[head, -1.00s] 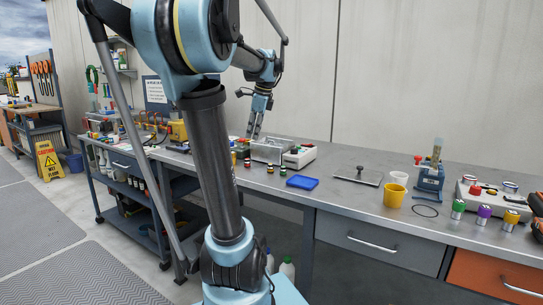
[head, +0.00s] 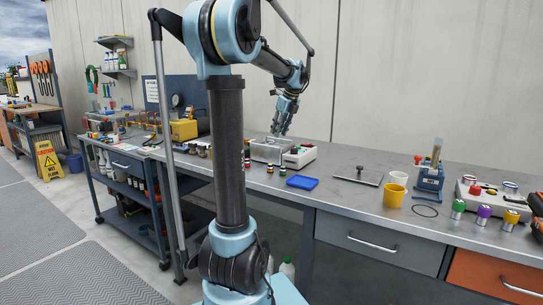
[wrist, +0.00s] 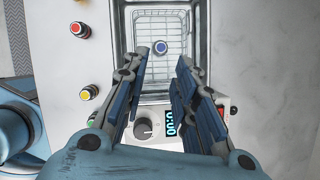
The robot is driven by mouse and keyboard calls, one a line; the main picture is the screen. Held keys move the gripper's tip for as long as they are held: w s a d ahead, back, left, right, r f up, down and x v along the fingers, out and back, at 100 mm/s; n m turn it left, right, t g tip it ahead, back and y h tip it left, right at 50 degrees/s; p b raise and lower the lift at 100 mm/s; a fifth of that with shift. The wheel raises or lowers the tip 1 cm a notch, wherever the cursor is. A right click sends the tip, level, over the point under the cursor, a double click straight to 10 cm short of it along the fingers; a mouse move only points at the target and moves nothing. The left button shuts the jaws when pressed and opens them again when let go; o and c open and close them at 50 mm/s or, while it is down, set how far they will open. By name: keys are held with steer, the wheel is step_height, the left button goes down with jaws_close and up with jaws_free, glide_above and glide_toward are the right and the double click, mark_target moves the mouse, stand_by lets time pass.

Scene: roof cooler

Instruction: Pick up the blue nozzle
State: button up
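The blue nozzle (wrist: 161,47) is a small round piece with a blue ring, seen from above in the wrist view. It lies in a wire basket (wrist: 185,22) inside the open metal tank of a benchtop bath, which also shows in the head view (head: 266,150). My gripper (wrist: 162,58) is open and empty, pointing down over the tank. The nozzle appears between the fingertips, toward their far side, and below them; the exact height gap cannot be told. In the head view my gripper (head: 279,133) is just above the tank, and the nozzle is hidden.
A blue pad (head: 302,182) lies to the right.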

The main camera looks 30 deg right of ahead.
steer(key=x, duration=0.9)
steer(key=shift+w+f, duration=0.2)
steer(key=shift+w, duration=0.1)
jaws_close()
